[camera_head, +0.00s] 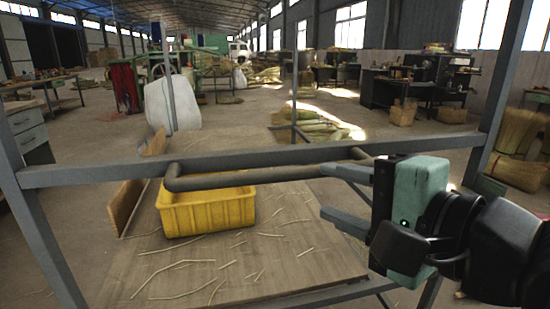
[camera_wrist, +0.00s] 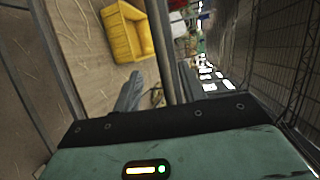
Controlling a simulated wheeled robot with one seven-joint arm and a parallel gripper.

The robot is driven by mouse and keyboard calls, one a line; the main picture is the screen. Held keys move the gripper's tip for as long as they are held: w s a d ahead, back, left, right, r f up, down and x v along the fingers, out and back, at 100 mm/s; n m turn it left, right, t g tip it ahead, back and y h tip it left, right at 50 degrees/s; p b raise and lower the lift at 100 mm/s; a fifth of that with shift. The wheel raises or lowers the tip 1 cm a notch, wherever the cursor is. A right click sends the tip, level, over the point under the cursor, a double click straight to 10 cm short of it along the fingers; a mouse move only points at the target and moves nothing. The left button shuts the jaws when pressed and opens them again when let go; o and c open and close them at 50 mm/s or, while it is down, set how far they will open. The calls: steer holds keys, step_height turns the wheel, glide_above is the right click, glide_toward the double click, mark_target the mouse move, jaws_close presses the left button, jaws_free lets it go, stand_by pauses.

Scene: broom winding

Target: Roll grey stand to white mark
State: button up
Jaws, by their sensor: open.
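The grey stand (camera_head: 110,176) is a metal frame in front of me, with a brown board as its deck and a darker grey handle bar (camera_head: 270,179) along its near side. My gripper (camera_head: 323,190) is open at the right end of this handle. In the wrist view the bar (camera_wrist: 159,40) runs between the two fingers of my gripper (camera_wrist: 160,75); I cannot tell whether either finger touches it. No white mark on the floor can be made out in either view.
A yellow bin (camera_head: 207,211) and loose straws lie on the deck. A white sack (camera_head: 172,104) stands on the floor beyond, at left. A workbench (camera_head: 28,125) is at far left, dark desks (camera_head: 400,92) at back right, broom bundles (camera_head: 518,145) at right. Open floor shows between them.

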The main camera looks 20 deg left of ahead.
mark_target(273, 173)
steer(key=p+x, duration=0.5)
steer(key=p, duration=0.4)
steer(key=shift+r+p, duration=0.15)
steer(key=shift+p, duration=0.25)
steer(key=x, duration=0.9)
steer(key=shift+s+f, duration=0.15)
steer(key=shift+f, duration=0.1)
steer(key=shift+c, duration=0.2)
jaws_close()
